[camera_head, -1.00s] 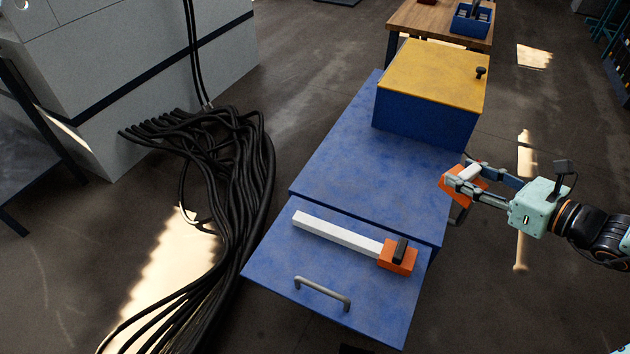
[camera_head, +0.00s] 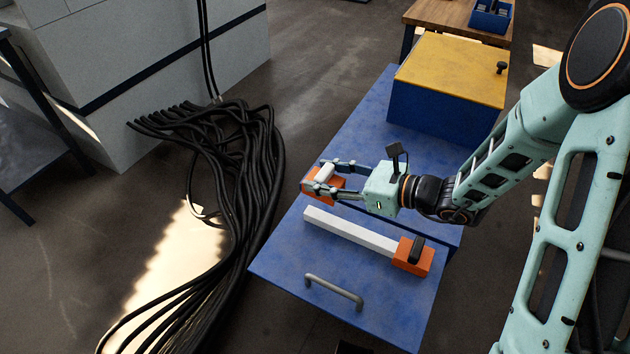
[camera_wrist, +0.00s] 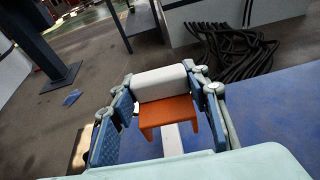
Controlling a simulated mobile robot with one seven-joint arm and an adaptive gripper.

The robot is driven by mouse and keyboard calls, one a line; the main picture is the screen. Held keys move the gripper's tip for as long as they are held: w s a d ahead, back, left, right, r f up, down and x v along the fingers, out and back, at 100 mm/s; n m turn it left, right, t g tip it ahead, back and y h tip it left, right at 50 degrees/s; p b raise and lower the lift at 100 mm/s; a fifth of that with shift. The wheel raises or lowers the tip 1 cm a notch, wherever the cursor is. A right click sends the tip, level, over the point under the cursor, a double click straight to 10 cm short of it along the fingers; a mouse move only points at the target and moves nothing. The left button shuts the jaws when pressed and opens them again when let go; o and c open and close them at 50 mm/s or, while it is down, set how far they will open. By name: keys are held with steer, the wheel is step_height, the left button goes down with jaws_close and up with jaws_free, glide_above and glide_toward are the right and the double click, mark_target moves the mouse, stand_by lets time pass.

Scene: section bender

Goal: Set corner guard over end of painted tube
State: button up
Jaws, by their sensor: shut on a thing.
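The painted tube (camera_head: 350,232) is a white square bar lying on the blue front panel. An orange block with a black grip (camera_head: 413,255) sits at its right end; its left end is bare. My gripper (camera_head: 326,180) is shut on the corner guard (camera_head: 308,187), an orange piece with a pale grip, above and just behind the tube's left end. In the wrist view the guard (camera_wrist: 168,114) is between my fingers (camera_wrist: 160,96), its open side downward. Part of the tube (camera_wrist: 172,140) shows below it. The gap between guard and tube is hard to judge.
A grey handle (camera_head: 334,290) rises from the panel in front of the tube. A blue box with a yellow lid (camera_head: 452,70) stands at the back of the blue surface. Black cables (camera_head: 235,170) lie on the floor to the left.

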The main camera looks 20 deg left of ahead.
mark_target(316, 213)
steer(key=shift+s+a+f+g, duration=0.15)
steer(key=shift+s+a+f, duration=0.05)
steer(key=shift+s+a, duration=0.2)
steer(key=shift+s+a+f+g, duration=0.15)
steer(key=shift+s+a, duration=0.1)
steer(key=shift+a, duration=0.25)
steer(key=shift+f+b, duration=3.75)
steer(key=shift+f, duration=0.75)
steer(key=shift+f, duration=0.3)
steer(key=o, duration=1.2)
steer(key=shift+d, duration=0.1)
steer(key=v, duration=1.2)
